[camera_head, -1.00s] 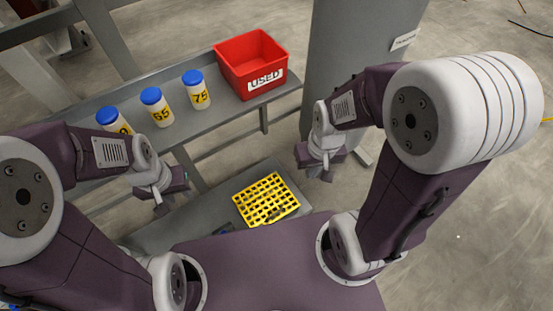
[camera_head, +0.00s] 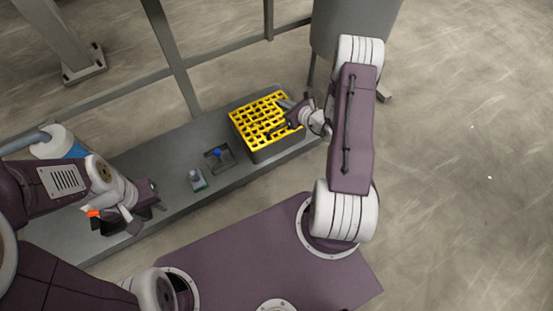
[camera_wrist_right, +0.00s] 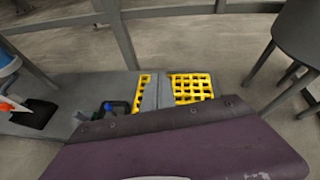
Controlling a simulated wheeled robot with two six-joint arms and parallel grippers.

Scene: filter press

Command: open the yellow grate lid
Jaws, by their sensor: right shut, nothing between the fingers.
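The yellow grate lid (camera_head: 258,115) lies flat on a dark box at the right end of the grey bench in the head view. A small brownish part sits on it near its front right. In the right wrist view the grate (camera_wrist_right: 190,85) shows behind my right gripper's grey fingers (camera_wrist_right: 156,95). My right gripper (camera_head: 283,106) is shut and empty over the grate's right part; I cannot tell if it touches. My left gripper (camera_head: 130,218) is over the bench's left part, far from the grate; its opening is unclear.
The grey bench (camera_head: 160,155) holds a blue-topped item in a dark recess (camera_head: 219,157) and a small grey-green item (camera_head: 197,180). An orange-tipped thing (camera_head: 93,213) is beside my left gripper. A grey cylinder (camera_head: 330,35) stands behind right; rails run behind the bench.

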